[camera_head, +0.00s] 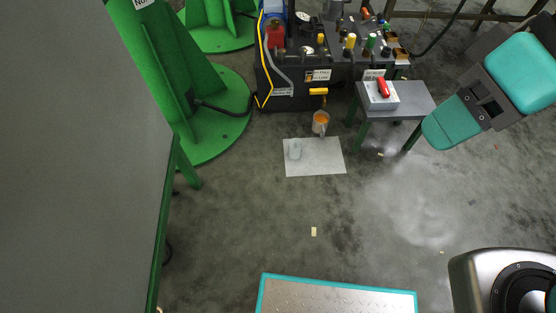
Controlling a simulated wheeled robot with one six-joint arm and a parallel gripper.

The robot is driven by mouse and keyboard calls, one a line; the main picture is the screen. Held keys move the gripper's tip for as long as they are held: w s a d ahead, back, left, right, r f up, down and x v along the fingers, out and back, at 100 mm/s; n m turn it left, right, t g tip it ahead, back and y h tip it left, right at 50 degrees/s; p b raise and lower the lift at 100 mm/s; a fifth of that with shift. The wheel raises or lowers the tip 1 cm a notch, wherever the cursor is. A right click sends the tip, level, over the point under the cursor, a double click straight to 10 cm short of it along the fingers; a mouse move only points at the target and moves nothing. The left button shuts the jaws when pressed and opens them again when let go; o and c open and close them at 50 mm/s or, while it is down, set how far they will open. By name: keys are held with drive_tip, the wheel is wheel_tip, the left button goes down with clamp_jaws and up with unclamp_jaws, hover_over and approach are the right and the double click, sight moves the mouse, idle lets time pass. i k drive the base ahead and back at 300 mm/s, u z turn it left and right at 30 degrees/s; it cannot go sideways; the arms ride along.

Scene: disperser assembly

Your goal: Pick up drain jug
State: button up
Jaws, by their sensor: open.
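Teal and grey parts of my arm reach in from the right, well apart from the jug. I cannot make out gripper fingers in this view.
The dark machine (285,92) is behind. Green stands (205,130) are left. Open floor lies in front.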

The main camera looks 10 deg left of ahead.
sight(321, 119)
drive_tip(key=u, duration=0.45)
drive_tip(key=k, duration=1.05)
drive_tip(key=z, duration=0.2)
drive_tip(key=i, duration=0.85)
drive_tip(key=z, duration=0.5)
drive_tip(key=k, duration=0.6)
drive_tip(key=u, duration=0.6)
drive_tip(key=i, duration=0.45)
drive_tip(key=u, duration=0.5)
drive_tip(key=i, duration=1)
drive_tip(key=z, duration=0.55)
